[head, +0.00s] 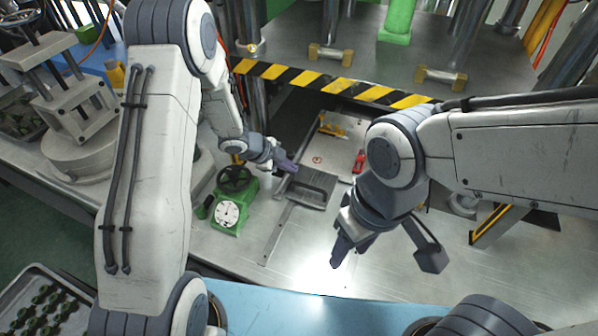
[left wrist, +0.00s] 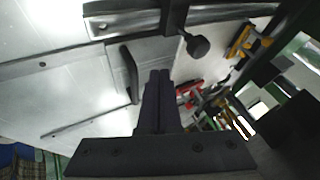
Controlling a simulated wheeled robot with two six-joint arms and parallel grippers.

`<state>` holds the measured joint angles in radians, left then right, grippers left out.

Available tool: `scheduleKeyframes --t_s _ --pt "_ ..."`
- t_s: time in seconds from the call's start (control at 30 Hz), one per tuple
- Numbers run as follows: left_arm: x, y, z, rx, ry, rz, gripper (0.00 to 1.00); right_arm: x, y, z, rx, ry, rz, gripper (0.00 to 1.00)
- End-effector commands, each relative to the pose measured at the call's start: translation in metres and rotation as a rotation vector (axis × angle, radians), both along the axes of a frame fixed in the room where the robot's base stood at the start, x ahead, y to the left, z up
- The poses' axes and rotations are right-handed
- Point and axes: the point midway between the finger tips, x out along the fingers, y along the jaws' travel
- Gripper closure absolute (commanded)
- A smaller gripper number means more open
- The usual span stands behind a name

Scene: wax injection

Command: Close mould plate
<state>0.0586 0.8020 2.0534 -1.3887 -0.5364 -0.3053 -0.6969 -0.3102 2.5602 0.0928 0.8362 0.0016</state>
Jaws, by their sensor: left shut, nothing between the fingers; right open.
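The mould plate (head: 312,186) is a grey plate with a dark handle bar, lying on the pale metal bed below the press in the head view. In the left wrist view the grey plate (left wrist: 155,52) lies ahead of the fingers, with its dark handle (left wrist: 130,72) left of them. My left gripper (head: 284,162) is at the plate's upper left side. Its fingers (left wrist: 158,85) are together with nothing between them; whether they touch the plate I cannot tell. My right gripper (head: 343,250) is open and empty, to the lower right of the plate.
A green dial gauge (head: 228,214) stands left of the plate. A yellow clamp (head: 332,126) and a red-handled part (head: 359,161) sit above it. A striped barrier (head: 330,84) crosses the press front. A dark knob (left wrist: 197,45) is near my left fingers.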

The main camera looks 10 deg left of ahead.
Motion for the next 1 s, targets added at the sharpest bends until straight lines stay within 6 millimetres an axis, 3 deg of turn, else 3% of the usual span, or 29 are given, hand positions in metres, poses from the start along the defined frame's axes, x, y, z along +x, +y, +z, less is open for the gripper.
scheduleKeyframes --t_s 0.13,0.37,0.57,0.8,1.0 --pt "-0.008 0.011 0.018 0.000 -0.001 0.002 1.00 0.000 0.000 0.001 0.000 0.000 0.000 0.49" --pt "-0.022 0.011 0.025 0.075 -0.034 -0.103 1.00 0.000 0.000 0.001 0.000 0.000 0.000 0.49" --pt "-0.063 0.001 0.021 0.393 -0.180 -0.589 1.00 0.000 0.000 -0.001 0.000 0.000 0.000 0.49" --pt "-0.109 0.006 0.024 0.738 -0.322 -1.243 1.00 0.000 0.000 -0.002 0.000 0.000 0.000 0.49" --pt "-0.124 0.012 0.027 0.848 -0.363 -1.502 1.00 0.000 0.000 -0.003 0.000 0.000 0.000 0.49"
